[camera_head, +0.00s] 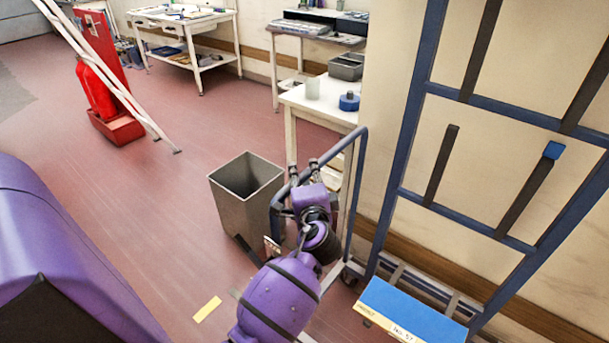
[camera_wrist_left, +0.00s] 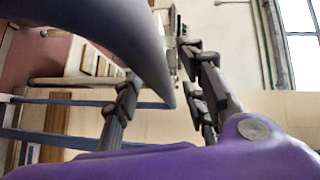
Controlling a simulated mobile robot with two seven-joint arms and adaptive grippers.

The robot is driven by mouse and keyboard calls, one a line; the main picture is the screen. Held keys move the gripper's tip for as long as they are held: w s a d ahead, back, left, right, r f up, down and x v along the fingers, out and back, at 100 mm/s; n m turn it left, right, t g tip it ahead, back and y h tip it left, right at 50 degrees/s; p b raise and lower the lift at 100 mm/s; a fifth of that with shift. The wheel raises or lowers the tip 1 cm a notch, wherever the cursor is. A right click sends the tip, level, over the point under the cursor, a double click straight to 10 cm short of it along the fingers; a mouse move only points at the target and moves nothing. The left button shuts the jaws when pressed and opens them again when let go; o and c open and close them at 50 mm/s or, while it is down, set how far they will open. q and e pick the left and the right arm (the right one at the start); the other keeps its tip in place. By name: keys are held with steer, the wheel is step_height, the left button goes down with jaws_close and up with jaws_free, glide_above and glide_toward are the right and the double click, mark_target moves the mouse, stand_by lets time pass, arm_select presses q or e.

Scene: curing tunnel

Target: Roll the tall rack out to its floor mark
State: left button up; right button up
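The tall rack (camera_head: 411,130) has a blue frame with dark prongs and stands along the right wall. A blue hoop handle (camera_head: 358,170) rises at its left side. My left gripper (camera_head: 303,170) is at the near-left bend of this handle. Its two fingers stand apart, with the bar passing close to the palm. In the left wrist view the bar (camera_wrist_left: 125,40) is large in front, and the fingers (camera_wrist_left: 160,88) are spread with a gap beside it. A yellow strip (camera_head: 207,309) lies on the floor left of my left arm. My right gripper is out of view.
A grey open bin (camera_head: 232,205) stands just left of the handle. A blue-topped box (camera_head: 412,308) sits low at the rack's front. A white table (camera_head: 298,96) is behind. A red extinguisher (camera_head: 97,90) and a leaning ladder (camera_head: 110,82) are far left.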

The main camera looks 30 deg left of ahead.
arm_select(q)
steer(key=shift+w+a, duration=0.25)
steer(key=shift+w, duration=0.05)
jaws_close()
stand_by(0.3)
